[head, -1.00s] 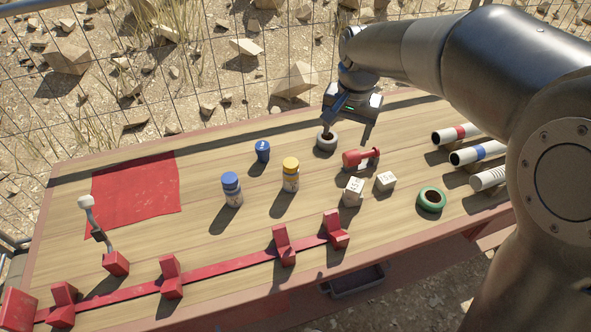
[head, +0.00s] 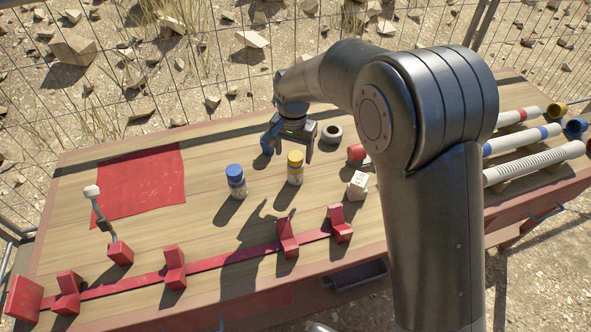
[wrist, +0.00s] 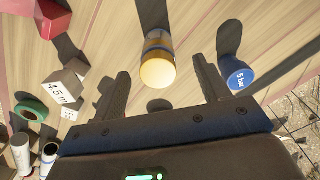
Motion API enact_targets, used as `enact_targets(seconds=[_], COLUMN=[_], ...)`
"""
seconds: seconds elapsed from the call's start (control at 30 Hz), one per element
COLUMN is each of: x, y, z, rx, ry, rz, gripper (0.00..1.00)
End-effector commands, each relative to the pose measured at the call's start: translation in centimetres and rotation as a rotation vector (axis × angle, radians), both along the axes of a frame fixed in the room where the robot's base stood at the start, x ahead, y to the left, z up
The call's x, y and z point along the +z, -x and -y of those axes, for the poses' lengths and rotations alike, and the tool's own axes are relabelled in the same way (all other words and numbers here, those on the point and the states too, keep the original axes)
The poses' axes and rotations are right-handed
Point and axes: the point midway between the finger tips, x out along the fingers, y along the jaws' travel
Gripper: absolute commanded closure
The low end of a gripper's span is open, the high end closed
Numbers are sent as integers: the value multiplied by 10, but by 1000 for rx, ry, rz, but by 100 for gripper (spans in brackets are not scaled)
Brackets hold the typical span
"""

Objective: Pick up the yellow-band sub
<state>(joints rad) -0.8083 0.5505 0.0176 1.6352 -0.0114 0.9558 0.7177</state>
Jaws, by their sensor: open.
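A small upright cylinder with a yellow top (head: 295,168) stands on the wooden table, just in front of my gripper in the head view. It is the only yellow-topped piece near my gripper; no thing plainly labelled a sub shows. In the wrist view the yellow-topped cylinder (wrist: 158,68) lies between the two fingers, with gaps on both sides. My gripper (head: 288,155) is open and empty above the table, fingers pointing down. Its fingers also show spread apart in the wrist view (wrist: 160,88).
A blue-capped bottle (head: 236,182) stands left of the yellow-topped one. A small blue piece marked "5 bar" (wrist: 238,77) is beside one finger. A red mat (head: 140,180) is clear.

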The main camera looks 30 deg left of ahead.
Motion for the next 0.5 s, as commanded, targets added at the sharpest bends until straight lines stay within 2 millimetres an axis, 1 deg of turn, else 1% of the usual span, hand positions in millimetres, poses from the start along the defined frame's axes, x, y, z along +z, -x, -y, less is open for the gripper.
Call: enact_targets(seconds=[0.17,0.33,0.4,0.5], x=[-17,-43,-50,-52], y=[-4,-7,-7,-7], z=[2,3,3,3], rx=[-1,0,0,0], ry=[2,3,1,1], rz=[-2,-3,-1,-1], gripper=[31,31,31,31])
